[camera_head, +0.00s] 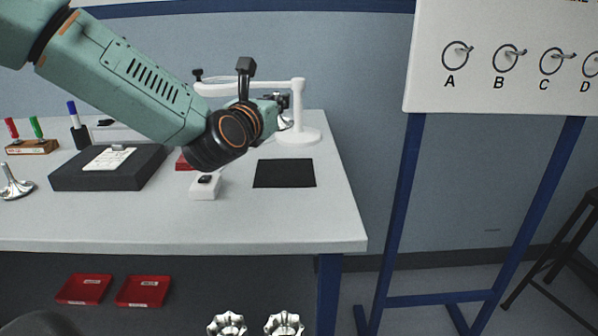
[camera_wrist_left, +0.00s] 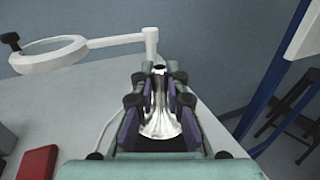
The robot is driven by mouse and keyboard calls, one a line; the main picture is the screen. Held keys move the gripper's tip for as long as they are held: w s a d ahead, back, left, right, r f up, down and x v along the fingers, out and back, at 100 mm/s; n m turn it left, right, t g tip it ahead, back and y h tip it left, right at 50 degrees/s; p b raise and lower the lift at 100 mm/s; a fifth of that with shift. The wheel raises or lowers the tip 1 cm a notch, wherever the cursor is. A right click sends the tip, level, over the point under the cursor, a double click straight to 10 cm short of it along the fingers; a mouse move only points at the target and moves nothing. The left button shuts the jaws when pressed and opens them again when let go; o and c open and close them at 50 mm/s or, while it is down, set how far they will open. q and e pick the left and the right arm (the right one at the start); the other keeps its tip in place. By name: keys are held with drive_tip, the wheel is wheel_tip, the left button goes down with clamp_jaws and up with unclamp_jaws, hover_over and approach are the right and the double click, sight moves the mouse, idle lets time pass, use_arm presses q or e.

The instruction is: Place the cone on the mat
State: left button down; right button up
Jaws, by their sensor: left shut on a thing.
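My left gripper (camera_head: 278,101) reaches in over the table and is shut on a shiny metal cone. In the left wrist view the cone (camera_wrist_left: 160,122) sits between the two fingers of my left gripper (camera_wrist_left: 159,98), narrow at its far end and flared at the near end. In the head view only a small part of the cone (camera_head: 285,123) shows. The black square mat (camera_head: 285,174) lies flat and bare near the table's right edge, below the gripper in the picture. The mat is not clear in the wrist view. My right gripper is not in view.
A white magnifier lamp (camera_head: 297,136) stands behind the mat, its arm close to my gripper. A white box (camera_head: 206,187) is left of the mat. A dark case with a clipboard (camera_head: 108,164) and another metal flared piece (camera_head: 15,183) lie farther left on the table (camera_head: 200,229).

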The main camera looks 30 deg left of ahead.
use_arm(q)
drive_tip(key=shift+d+r+h, duration=0.15)
drive_tip(key=shift+d+h, duration=0.15)
drive_tip(key=shift+d, duration=0.3)
drive_tip(key=b, duration=0.3)
hover_over(285, 172)
drive_tip(key=f, duration=0.6)
drive_tip(key=shift+a+f, duration=0.2)
drive_tip(key=shift+a, duration=0.05)
drive_tip(key=shift+d+f+m, duration=0.2)
drive_tip(key=shift+f+m, duration=0.1)
drive_tip(key=shift+f, duration=0.15)
wheel_tip(285, 172, down, 2)
drive_tip(key=shift+f+b, duration=0.2)
drive_tip(key=shift+b, duration=0.35)
drive_tip(key=shift+w+a+f, duration=0.1)
drive_tip(key=shift+f, duration=0.15)
drive_tip(key=shift+r, duration=0.1)
